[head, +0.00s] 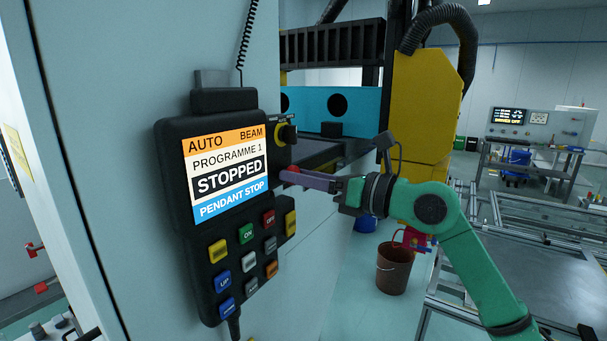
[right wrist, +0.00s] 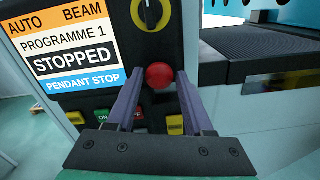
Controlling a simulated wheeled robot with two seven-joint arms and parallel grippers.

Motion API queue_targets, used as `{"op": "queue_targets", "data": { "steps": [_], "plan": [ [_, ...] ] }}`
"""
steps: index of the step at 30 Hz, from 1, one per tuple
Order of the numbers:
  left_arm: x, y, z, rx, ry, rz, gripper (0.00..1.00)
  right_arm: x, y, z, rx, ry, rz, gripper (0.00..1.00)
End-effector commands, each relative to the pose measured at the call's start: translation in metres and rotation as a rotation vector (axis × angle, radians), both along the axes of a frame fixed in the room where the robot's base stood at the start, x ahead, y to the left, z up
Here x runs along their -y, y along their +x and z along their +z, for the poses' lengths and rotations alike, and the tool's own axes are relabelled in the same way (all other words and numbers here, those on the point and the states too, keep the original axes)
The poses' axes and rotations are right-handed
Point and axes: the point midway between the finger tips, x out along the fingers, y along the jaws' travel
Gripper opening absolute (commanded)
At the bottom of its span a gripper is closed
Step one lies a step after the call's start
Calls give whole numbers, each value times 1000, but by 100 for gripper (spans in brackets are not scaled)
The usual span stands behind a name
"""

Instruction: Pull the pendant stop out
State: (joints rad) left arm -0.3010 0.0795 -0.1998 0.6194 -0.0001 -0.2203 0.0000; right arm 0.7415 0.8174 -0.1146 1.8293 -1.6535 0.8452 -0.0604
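The pendant (head: 170,200) is a black hand-held box hanging on a pale blue-grey panel. Its screen (head: 227,173) reads "STOPPED" and "PENDANT STOP". The red round stop button (right wrist: 160,75) sits on its right side below a yellow-and-black rotary switch (right wrist: 151,12). My right gripper (right wrist: 160,82) is at the stop, with one purple finger on either side of it and the tips very near its edges. The fingers look apart; firm contact is not visible. In the head view the fingers (head: 312,181) largely hide the stop. My left gripper is out of view.
Coloured keys (head: 247,235) lie below the screen, close under my right fingers. A dark machine ledge (right wrist: 265,62) is just right of the pendant. A brown bucket (head: 393,270) stands on the floor, and a metal frame table (head: 530,270) is at right.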

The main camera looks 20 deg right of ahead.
Motion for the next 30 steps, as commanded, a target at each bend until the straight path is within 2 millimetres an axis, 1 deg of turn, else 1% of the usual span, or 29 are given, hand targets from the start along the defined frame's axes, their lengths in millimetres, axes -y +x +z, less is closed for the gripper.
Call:
{"op": "queue_targets", "data": {
  "steps": [1,2,3,7,12,15,19,20,21,22,30],
  "plan": [
    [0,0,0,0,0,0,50,0,0,0,0,0,0,28],
    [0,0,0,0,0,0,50,0,0,0,0,0,0,16],
    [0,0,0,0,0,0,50,0,0,0,0,0,0,1],
    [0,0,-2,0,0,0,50,1,-1,-1,0,0,0,0],
    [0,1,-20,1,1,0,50,11,-13,-5,3,-4,-3,0],
    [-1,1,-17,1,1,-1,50,12,-15,0,-1,-1,0,0],
    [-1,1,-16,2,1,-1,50,12,-14,0,-1,-1,1,0],
    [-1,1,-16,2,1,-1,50,12,-14,0,-1,-1,1,47],
    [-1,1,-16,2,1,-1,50,12,-14,0,-2,0,1,62],
    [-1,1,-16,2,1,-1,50,12,-14,0,-2,0,1,74],
    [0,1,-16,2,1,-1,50,12,-14,0,-1,0,0,74]
  ]
}}
